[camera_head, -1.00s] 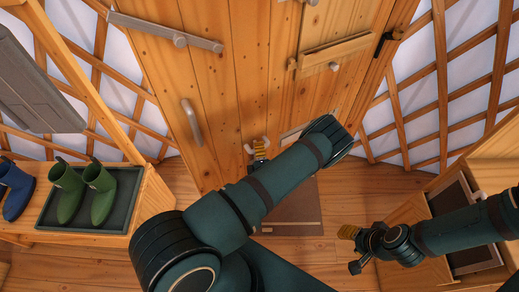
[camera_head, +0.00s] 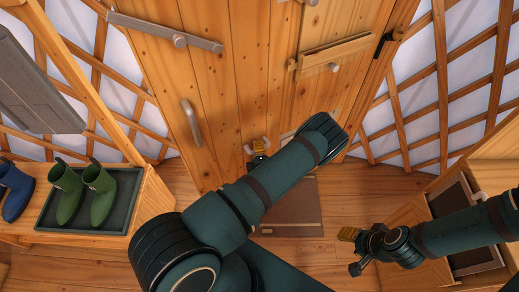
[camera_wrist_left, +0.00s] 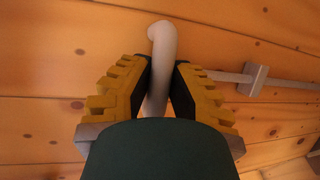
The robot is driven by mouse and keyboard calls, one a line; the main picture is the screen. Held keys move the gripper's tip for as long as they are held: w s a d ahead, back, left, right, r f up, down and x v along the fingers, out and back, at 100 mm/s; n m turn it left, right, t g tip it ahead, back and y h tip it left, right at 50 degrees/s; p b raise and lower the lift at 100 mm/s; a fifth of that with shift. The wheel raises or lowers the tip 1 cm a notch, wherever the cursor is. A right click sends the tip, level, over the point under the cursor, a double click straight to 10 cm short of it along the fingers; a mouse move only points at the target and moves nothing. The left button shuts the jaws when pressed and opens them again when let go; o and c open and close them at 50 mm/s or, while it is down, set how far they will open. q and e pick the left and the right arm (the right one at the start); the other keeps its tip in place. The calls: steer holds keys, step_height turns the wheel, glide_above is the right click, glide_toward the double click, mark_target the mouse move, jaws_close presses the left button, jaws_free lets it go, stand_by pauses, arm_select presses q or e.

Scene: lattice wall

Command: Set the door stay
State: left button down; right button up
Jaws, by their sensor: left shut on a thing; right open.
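The door (camera_head: 215,100) is of wooden planks and stands in front of me. Low on it is the pale grey metal door stay (camera_head: 248,150), mostly hidden behind my left arm and gripper in the head view. In the left wrist view, a rounded bar of the stay (camera_wrist_left: 161,45) passes between the fingers of my left gripper (camera_wrist_left: 163,90), which is shut on it. A thin rod runs right from there through a square bracket (camera_wrist_left: 252,79). My left gripper also shows in the head view (camera_head: 259,147). My right gripper (camera_head: 349,234) is open and empty, above the floor at right.
A grey handle (camera_head: 192,122) and a metal arm (camera_head: 165,32) are on the door higher up. A wooden latch (camera_head: 335,57) is at upper right. A brown mat (camera_head: 295,215) lies on the floor.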

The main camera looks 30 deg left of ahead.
arm_select(q)
step_height(320, 180, up, 3)
steer(key=shift+r+p, duration=0.2)
steer(key=shift+p, duration=0.9)
steer(key=shift+w, duration=0.15)
steer(key=c, duration=0.9)
jaws_free()
steer(key=shift+o, duration=0.2)
steer(key=shift+f, duration=0.1)
steer(key=v, duration=1.2)
